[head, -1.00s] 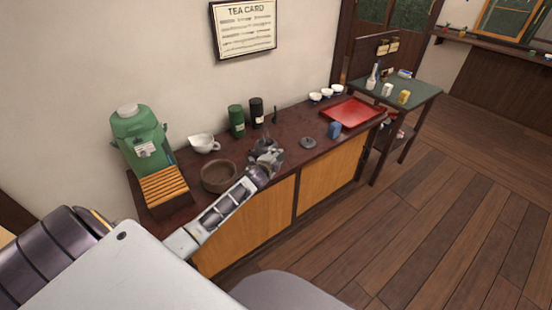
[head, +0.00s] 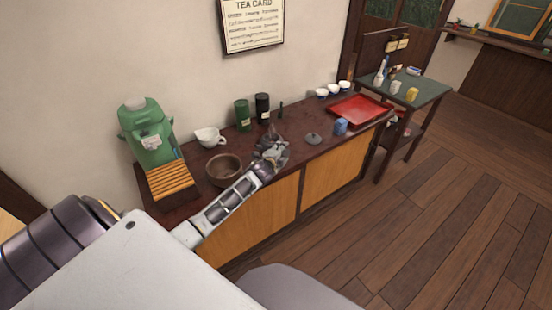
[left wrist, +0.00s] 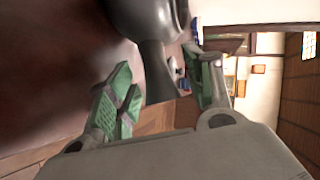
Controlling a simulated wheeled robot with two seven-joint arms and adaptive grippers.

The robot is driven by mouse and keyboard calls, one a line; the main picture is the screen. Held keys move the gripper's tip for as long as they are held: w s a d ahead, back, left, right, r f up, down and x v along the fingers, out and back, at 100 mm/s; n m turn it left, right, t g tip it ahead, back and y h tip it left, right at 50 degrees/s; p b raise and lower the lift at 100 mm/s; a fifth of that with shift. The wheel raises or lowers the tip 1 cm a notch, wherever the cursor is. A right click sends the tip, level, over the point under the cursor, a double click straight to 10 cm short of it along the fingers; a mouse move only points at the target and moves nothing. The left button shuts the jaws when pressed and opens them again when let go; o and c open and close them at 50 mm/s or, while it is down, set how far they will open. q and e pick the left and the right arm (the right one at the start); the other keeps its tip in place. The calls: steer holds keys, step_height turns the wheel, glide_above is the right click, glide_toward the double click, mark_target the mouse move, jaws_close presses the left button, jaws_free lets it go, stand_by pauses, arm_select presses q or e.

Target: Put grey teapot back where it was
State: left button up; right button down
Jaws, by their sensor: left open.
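The grey teapot (head: 277,152) stands on the dark wooden counter (head: 300,161), partly hidden by my left gripper (head: 268,155). In the left wrist view the teapot's dark rounded body (left wrist: 140,14) is at the top, and its handle (left wrist: 157,72) points down between the green-padded fingers of my left gripper (left wrist: 166,88). The fingers are apart, one on each side of the handle, and I see a gap beside it. A grey lid (head: 313,139) lies on the counter to the right of the teapot. My right gripper is not in view.
A brown bowl (head: 224,171) is close to the left of the gripper. A white spouted bowl (head: 208,137), green canister (head: 242,116) and black canister (head: 262,107) stand behind. A blue cup (head: 341,127) and red tray (head: 358,110) are to the right.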

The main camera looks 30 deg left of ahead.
arm_select(q)
steer(key=shift+v, duration=2.15)
steer(key=shift+p+v, duration=0.45)
steer(key=shift+v, duration=3.4)
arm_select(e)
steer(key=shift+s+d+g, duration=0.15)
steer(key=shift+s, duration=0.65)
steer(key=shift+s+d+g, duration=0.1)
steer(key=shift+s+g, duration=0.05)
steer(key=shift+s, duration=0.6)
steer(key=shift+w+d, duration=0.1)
